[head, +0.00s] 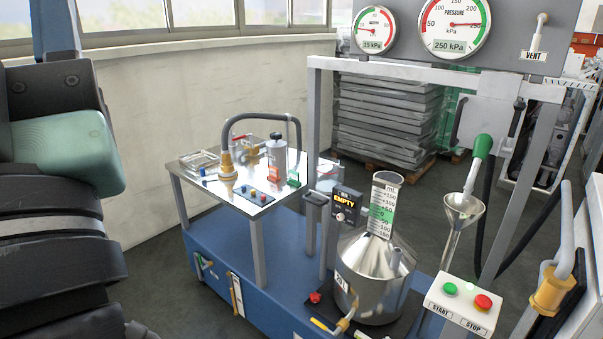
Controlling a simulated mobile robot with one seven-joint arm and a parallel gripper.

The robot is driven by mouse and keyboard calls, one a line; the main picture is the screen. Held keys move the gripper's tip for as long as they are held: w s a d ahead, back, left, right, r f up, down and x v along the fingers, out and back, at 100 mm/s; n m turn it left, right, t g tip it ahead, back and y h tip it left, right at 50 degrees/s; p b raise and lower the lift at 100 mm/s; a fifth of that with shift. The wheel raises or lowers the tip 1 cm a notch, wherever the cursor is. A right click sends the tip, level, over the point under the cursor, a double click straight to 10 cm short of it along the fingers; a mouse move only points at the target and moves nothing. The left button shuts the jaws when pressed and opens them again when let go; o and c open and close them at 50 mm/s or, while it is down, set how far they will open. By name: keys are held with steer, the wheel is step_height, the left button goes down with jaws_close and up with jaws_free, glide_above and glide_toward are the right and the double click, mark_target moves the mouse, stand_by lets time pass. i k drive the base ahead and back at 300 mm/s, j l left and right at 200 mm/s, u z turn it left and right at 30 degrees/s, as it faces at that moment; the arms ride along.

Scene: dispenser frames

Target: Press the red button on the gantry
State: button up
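The red button (483,302) is a round red cap on the right of a white control box (462,306), above the label STOP. A green button (449,289) sits to its left above the label START. The box is at the lower right, by the right post of the grey gantry frame (513,190). The red button is unobstructed in the head view. Dark links of my arm fill the left edge of the view, far from the box. My gripper's fingertips do not show.
A steel vessel (374,285) with a measuring scale stands left of the box. A funnel (461,212) with a green-handled nozzle (482,147) is above the box. A yellow-fitted pipe (552,290) stands close on its right. A metal side table (213,201) holds small items.

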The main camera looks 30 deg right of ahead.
mark_target(484, 302)
steer(key=l+z, duration=0.15)
steer(key=z, duration=1.5)
steer(key=i+z, duration=0.25)
steer(key=i, duration=0.6)
